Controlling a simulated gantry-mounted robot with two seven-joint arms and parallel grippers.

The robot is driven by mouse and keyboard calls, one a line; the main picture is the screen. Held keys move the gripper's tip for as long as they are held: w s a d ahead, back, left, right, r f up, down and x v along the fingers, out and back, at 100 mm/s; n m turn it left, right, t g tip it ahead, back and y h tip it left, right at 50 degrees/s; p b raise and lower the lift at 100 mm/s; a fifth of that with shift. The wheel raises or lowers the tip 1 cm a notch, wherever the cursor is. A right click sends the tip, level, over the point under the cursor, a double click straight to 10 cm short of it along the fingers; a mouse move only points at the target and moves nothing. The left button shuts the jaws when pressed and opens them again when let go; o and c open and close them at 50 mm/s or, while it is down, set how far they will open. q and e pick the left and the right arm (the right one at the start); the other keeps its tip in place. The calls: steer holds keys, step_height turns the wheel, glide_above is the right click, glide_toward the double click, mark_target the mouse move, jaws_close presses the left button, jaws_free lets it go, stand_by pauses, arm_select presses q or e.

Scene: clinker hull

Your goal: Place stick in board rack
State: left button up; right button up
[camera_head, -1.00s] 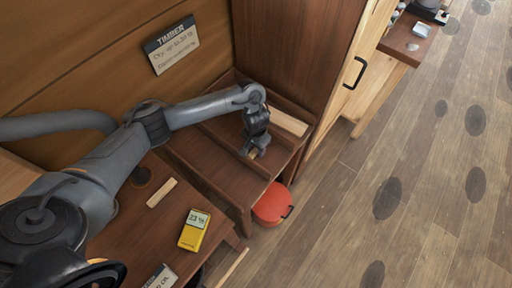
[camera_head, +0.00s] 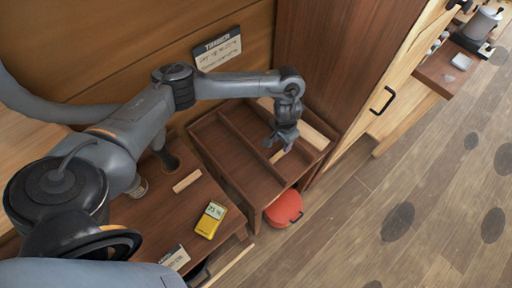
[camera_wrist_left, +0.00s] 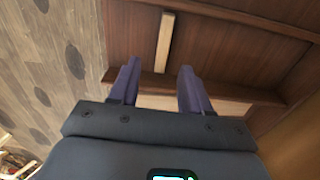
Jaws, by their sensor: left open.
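The board rack (camera_head: 233,160) is a brown wooden tray with raised dividers, in the middle of the head view. A short pale stick (camera_wrist_left: 165,42) lies flat in a rack compartment, crosswise to the divider; only a small piece of it shows by the fingers in the head view (camera_head: 277,156). My left gripper (camera_head: 284,142) is over the rack, pointing down, open and empty. In the left wrist view the fingers (camera_wrist_left: 158,70) stand apart, one each side of the stick's near end, without visible contact. My right gripper is not in view.
A pale board (camera_head: 312,135) lies in the rack's right compartment. Another pale strip (camera_head: 186,181) and a yellow meter (camera_head: 211,219) lie on the bench at left. A tall brown cabinet (camera_head: 320,60) stands close behind the rack. A red container (camera_head: 284,209) is below it.

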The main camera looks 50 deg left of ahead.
arm_select(q)
steer(key=s+d+f+m+t+h, duration=0.1)
steer(key=d+f+m+h, duration=0.15)
steer(key=d, duration=0.65)
steer(key=s+d+f+m+t+h, duration=0.1)
steer(key=s+d+m+t, duration=0.15)
steer(key=d, duration=0.65)
steer(key=s+d+r+m+t+h, duration=0.1)
steer(key=s+d+r+t, duration=0.2)
steer(key=d, duration=0.6)
steer(key=s+a+r+n+g+y, duration=0.1)
steer(key=s+a+r+y, duration=0.1)
steer(key=s+a, duration=0.6)
steer(key=s+a+r+n+g+y, duration=0.2)
steer(key=s+a, duration=0.6)
steer(key=a, duration=0.2)
steer(key=shift+a+n, duration=0.2)
steer(key=shift+n, duration=0.1)
steer(key=shift+r+y, duration=0.15)
steer(key=shift+y, duration=0.1)
